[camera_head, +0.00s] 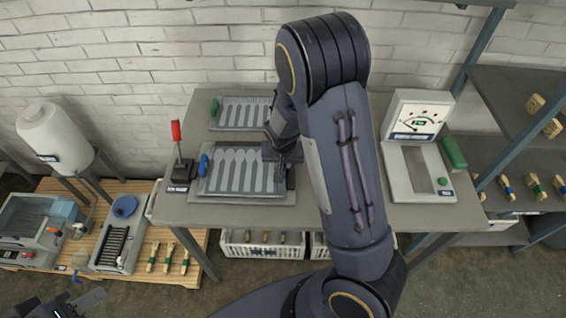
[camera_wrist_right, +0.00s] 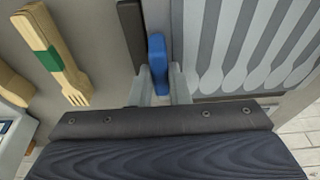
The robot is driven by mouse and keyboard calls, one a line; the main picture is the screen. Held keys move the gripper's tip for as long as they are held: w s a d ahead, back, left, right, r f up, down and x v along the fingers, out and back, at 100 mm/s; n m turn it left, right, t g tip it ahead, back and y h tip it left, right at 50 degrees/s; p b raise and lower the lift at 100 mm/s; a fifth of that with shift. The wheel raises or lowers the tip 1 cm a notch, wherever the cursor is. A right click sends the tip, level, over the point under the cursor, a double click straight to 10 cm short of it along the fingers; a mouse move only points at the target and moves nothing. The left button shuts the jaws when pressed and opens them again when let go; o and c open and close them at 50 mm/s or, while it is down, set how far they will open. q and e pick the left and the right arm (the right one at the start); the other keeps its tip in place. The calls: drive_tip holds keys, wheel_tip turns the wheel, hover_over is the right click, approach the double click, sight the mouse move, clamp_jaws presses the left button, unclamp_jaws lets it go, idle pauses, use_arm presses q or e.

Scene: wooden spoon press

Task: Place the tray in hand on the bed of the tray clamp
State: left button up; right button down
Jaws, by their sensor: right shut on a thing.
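The tray (camera_head: 240,172) is a grey plate with several spoon-shaped slots and a blue handle (camera_head: 203,165) at its left end. It lies over the tray clamp's grey bed (camera_head: 230,199), roughly parallel to it; I cannot tell whether they touch. The clamp's red lever (camera_head: 176,131) stands upright at left. My right gripper (camera_head: 284,152) is at the tray's right end. In the right wrist view its fingers (camera_wrist_right: 163,88) are shut around a blue handle (camera_wrist_right: 157,52) beside the slotted tray (camera_wrist_right: 245,45). My left gripper (camera_head: 85,300) is partly in view at bottom left, its jaws unclear.
A second slotted tray (camera_head: 240,113) with a green handle lies behind. Banded wooden forks (camera_wrist_right: 58,58) lie near my right gripper. My right arm hides the table's middle. White crates (camera_head: 262,245) stand below.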

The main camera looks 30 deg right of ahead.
drive_tip(key=shift+f, duration=0.35)
drive_tip(key=shift+f, duration=0.15)
drive_tip(key=c, duration=1.4)
unclamp_jaws()
drive_tip(key=shift+o, duration=0.2)
drive_tip(key=v, duration=1.2)
drive_tip(key=s+a+r+n+t+y, duration=0.1)
drive_tip(key=s+a+r, duration=0.1)
drive_tip(key=s, duration=0.4)
drive_tip(key=s+a+r+n+t+y, duration=0.1)
drive_tip(key=s+r+n+y, duration=0.1)
drive_tip(key=s+r, duration=0.3)
drive_tip(key=s+a+r+n+t+y, duration=0.1)
drive_tip(key=s+a+r+y, duration=0.1)
drive_tip(key=s, duration=0.6)
drive_tip(key=shift+s+a+r+n, duration=0.3)
drive_tip(key=shift+r, duration=0.55)
